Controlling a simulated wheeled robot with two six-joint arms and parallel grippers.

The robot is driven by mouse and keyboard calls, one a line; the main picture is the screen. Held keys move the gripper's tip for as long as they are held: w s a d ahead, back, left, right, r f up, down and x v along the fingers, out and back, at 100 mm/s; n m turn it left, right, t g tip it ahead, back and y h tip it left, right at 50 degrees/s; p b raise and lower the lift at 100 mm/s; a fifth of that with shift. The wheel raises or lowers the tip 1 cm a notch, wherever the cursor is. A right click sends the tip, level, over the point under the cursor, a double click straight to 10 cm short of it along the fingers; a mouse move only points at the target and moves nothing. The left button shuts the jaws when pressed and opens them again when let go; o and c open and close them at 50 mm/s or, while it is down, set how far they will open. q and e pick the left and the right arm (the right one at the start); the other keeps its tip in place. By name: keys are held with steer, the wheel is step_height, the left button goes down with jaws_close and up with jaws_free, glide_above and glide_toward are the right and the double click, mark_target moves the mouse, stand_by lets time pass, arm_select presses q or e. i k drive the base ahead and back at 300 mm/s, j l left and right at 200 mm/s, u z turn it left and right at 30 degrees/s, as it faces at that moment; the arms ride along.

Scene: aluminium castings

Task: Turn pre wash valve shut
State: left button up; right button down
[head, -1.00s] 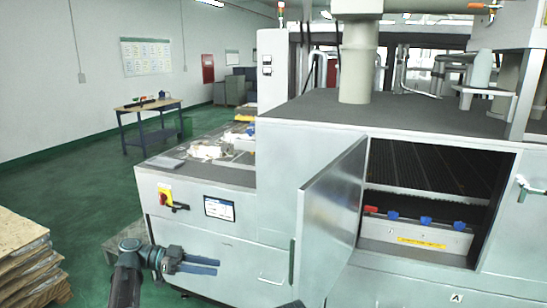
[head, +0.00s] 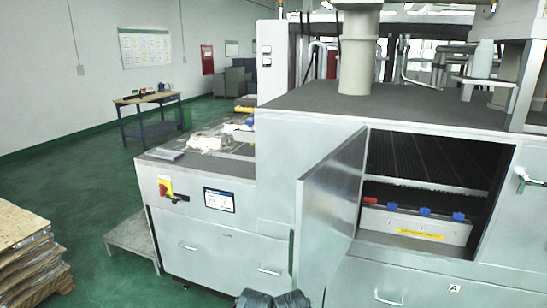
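Inside the open compartment at the right of the head view, a light grey box (head: 385,222) carries a row of small handles. A red handle (head: 370,200) is at the left end. Blue handles (head: 425,211) follow to its right. A yellow label (head: 420,235) is on the box front, too small to read. I cannot tell which handle is the pre wash valve or how each is turned. Two dark parts of my arms show at the bottom edge, but no fingertips show, so both grippers are out of view.
The hinged metal door (head: 328,222) stands open left of the compartment. A red and yellow switch (head: 168,189) and a small screen (head: 219,200) are on the machine's left front. Stacked brown sheets (head: 25,260) stand at far left. Green floor (head: 100,215) lies between.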

mark_target(370, 200)
steer(key=z, duration=0.45)
steer(key=j+z, duration=0.95)
steer(key=j, duration=0.4)
steer(key=k+j+z, duration=0.15)
steer(key=j, duration=0.65)
steer(key=k+j+z, duration=0.15)
steer(key=j, duration=0.2)
steer(key=l+u, duration=0.15)
steer(key=l, duration=0.25)
steer(key=k+l+u, duration=0.2)
steer(key=l, duration=0.2)
steer(key=l+u, duration=0.15)
steer(key=l, duration=0.25)
steer(key=i+l, duration=1.6)
steer(key=i, duration=0.2)
steer(key=i+l, duration=0.3)
steer(key=i, duration=0.15)
steer(key=j+u, duration=0.05)
